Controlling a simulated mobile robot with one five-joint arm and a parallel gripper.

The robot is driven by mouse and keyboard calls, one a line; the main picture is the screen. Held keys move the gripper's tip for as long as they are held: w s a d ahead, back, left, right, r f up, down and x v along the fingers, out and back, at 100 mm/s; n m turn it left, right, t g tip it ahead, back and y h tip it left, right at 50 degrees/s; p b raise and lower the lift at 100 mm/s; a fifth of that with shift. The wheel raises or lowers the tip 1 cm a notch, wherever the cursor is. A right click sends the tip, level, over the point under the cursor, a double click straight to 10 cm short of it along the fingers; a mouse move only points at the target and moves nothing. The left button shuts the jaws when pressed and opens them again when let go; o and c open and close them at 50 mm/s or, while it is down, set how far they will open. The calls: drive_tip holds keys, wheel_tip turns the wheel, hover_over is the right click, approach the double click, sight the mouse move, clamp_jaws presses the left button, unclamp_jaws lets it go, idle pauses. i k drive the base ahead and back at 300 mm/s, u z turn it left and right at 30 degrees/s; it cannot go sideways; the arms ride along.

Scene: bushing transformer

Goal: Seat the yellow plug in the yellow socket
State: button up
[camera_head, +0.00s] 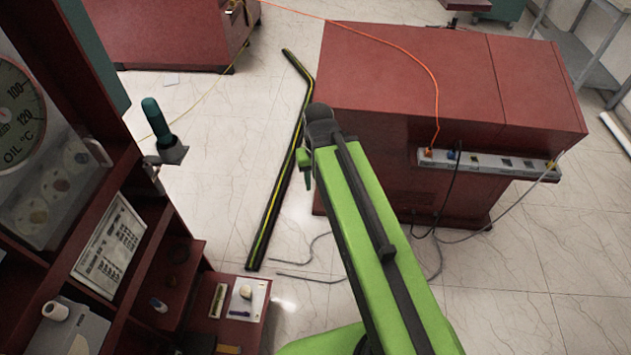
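A pale socket strip (485,162) is fixed along the side of the red cabinet. A small yellow piece (551,165) shows at its right end, with a grey cable running from it. It is too small to tell whether this is the yellow plug, the yellow socket or both. My green arm reaches up from the bottom of the view, left of the strip. My gripper (307,170) is at its far end, over the floor beside the cabinet's left side and apart from the strip. Its fingers are too small and partly hidden to read.
The red cabinet (410,75) stands right of my arm. An orange cable (437,95) crosses its top to the strip. A black-and-yellow floor strip (280,170) lies left of the arm. A dark red panel with a gauge (20,115) fills the left. Loose cables lie on the floor.

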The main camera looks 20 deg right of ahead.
sight(471, 162)
drive_tip(key=k, duration=1.35)
drive_tip(key=z, duration=0.65)
drive_tip(key=i, duration=0.9)
drive_tip(key=z, duration=1.1)
drive_tip(key=i, duration=1.5)
